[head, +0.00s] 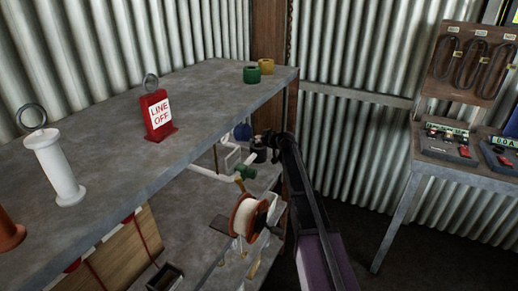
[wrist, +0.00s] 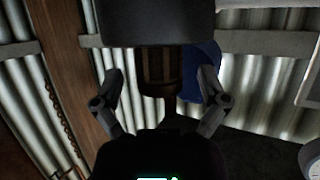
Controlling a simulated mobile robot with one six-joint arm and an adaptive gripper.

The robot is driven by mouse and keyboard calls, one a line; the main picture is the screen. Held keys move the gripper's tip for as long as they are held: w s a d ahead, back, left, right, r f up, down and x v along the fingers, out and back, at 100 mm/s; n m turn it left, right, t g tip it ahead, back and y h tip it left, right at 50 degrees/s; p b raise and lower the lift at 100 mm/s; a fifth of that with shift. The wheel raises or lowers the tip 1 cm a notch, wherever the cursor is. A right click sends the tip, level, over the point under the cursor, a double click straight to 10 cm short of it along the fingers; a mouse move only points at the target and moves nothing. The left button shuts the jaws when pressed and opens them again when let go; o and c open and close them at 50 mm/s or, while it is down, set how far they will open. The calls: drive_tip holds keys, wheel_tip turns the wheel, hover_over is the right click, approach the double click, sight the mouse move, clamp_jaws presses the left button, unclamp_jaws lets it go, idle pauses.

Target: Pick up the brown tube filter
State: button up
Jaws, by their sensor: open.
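A brown ribbed tube filter (wrist: 160,72) shows in the middle of the wrist view. It hangs below a wide dark cylinder (wrist: 145,22), with a narrower stem under it. My gripper (wrist: 168,85) is open, one finger to the left and one to the right of the brown tube, with visible gaps on both sides. Depth between fingers and tube is hard to judge. In the head view my gripper (head: 268,141) is at the right end of the lower shelf, under the worktop; the brown tube cannot be made out there.
A blue object (head: 242,131) is close by and also shows behind the tube in the wrist view (wrist: 205,65). White pipes with a green fitting (head: 245,172) and a reel (head: 248,217) sit left of my arm. The grey worktop (head: 215,95) overhangs the shelf.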

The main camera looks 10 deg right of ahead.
drive_tip(key=c, duration=1.2)
drive_tip(key=shift+c, duration=0.2)
drive_tip(key=shift+r, duration=0.2)
wheel_tip(320, 180, up, 10)
drive_tip(key=p, duration=1)
drive_tip(key=shift+f, duration=0.2)
